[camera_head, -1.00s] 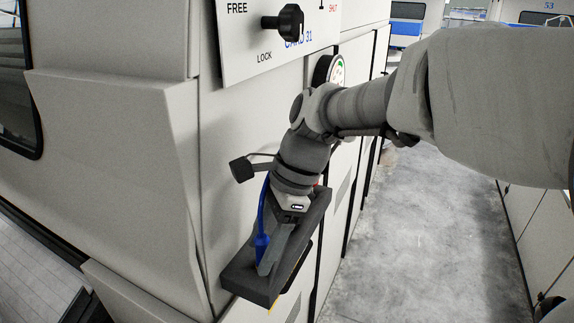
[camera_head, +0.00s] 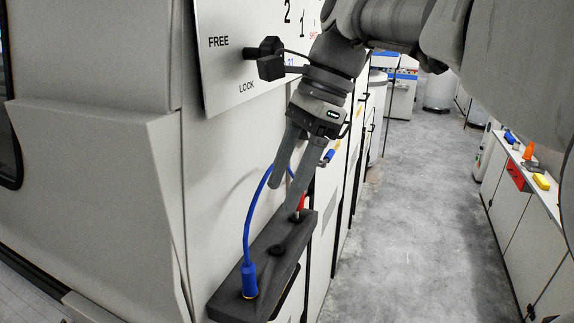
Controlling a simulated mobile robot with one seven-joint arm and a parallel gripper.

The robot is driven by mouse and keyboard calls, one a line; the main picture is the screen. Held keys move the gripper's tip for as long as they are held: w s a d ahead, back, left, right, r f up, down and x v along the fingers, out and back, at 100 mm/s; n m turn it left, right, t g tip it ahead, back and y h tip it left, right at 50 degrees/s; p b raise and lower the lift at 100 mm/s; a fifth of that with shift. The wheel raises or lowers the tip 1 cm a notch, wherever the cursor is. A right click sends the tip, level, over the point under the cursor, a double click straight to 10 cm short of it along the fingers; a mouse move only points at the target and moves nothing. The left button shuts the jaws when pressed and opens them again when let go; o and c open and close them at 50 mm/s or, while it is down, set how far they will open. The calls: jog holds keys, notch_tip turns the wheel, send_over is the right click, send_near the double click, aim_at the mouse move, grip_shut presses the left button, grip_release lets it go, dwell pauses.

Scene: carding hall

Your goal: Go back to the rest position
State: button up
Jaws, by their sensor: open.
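My gripper (camera_head: 288,196) hangs over a dark block (camera_head: 240,300) on the front of the pale machine. Its two long grey fingers are apart, with nothing seen between them. A blue plug (camera_head: 250,281) stands upright at the block's near end, and its blue cable (camera_head: 249,218) arches up behind the fingers. A red piece (camera_head: 301,202) is at the block's far end, partly hidden by a finger. An empty-looking dark hole (camera_head: 277,250) lies between them. The tip of the right finger overlaps the block's far end in view; I cannot tell whether it touches.
A white panel (camera_head: 222,75) marked FREE and LOCK carries a black knob (camera_head: 265,52) left of my wrist. At the right, a counter (camera_head: 512,165) holds an orange cone (camera_head: 528,154) and a yellow item (camera_head: 541,182). The grey floor aisle (camera_head: 400,230) between is clear.

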jog(key=shift+r, duration=0.15)
jog(key=shift+d, duration=0.1)
jog(key=s+d+f+n+t+h+b, duration=0.1)
jog(key=s+d+f+n+t+h, duration=0.1)
jog(key=s+d+f+n, duration=0.3)
jog(key=s+d+f+n+t+h+b, duration=0.1)
jog(key=s+d+f+n+t+h, duration=0.1)
jog(key=s+d+f+n+t, duration=0.3)
jog(key=d+f+n, duration=0.3)
jog(key=f, duration=0.2)
jog(key=shift+s+d+f, duration=0.35)
jog(key=shift+s+d, duration=0.05)
